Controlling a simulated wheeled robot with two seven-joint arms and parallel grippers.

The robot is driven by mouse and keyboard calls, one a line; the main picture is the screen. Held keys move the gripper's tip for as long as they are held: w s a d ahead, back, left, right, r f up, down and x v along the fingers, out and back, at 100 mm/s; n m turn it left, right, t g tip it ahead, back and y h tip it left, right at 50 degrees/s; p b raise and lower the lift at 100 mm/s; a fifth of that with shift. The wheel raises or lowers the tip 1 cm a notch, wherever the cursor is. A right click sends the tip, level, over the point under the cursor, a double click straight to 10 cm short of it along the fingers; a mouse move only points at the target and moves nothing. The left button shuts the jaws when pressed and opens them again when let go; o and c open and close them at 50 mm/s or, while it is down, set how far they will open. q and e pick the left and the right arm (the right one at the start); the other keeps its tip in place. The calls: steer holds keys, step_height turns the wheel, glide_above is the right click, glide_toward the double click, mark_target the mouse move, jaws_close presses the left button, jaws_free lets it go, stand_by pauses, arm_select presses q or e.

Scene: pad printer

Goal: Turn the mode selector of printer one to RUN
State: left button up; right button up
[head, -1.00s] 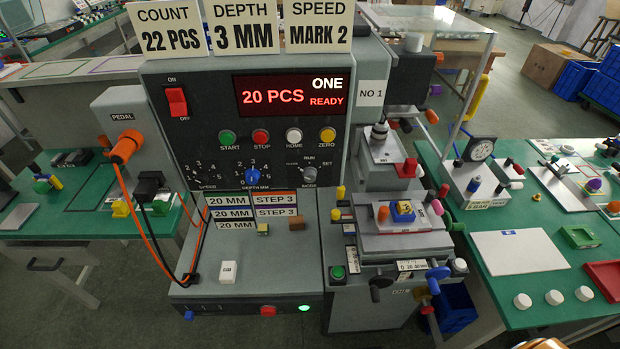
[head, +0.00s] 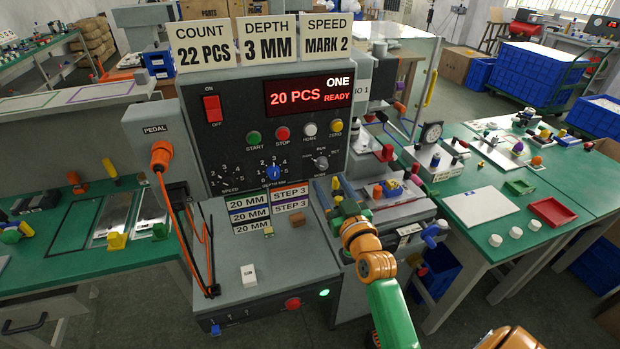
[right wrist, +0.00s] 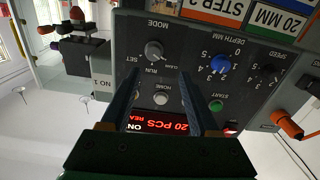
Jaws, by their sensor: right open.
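The mode selector (head: 321,162) is a small grey knob at the lower right of printer one's dark control panel (head: 240,150). It also shows in the right wrist view (right wrist: 154,51), upside down, with RUN and SET marked around it. I cannot tell for sure which mark its pointer faces. My right gripper (head: 337,188) is in front of the panel, a little below the selector. In the right wrist view my right gripper (right wrist: 158,76) is open and empty, and the selector appears just beyond and between its fingertips, apart from them. My left gripper is out of view.
The depth dial (head: 273,173) and the home button (head: 309,129) are close to the selector. The print table (head: 400,210) with small parts stands right of my gripper. An orange cable (head: 185,230) hangs at left.

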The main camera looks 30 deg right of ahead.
mark_target(324, 167)
steer(key=w+d, duration=0.1)
steer(key=w, duration=0.1)
steer(key=w+d, duration=0.1)
steer(key=w, duration=0.1)
steer(key=w+d+f, duration=0.1)
steer(key=w, duration=0.1)
steer(key=shift+w+d, duration=0.2)
steer(key=shift+w+a+r, duration=0.1)
steer(key=shift+w+a, duration=0.05)
steer(key=shift+w, duration=0.05)
steer(key=shift+s+a+r, duration=0.1)
steer(key=shift+a+r, duration=0.05)
steer(key=shift+a, duration=0.1)
steer(key=shift+d, duration=0.2)
steer(key=c, duration=0.7)
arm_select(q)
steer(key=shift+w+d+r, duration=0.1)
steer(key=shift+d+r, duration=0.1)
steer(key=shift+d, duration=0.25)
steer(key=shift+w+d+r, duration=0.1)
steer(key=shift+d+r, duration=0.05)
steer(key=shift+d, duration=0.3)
arm_select(e)
jaws_close()
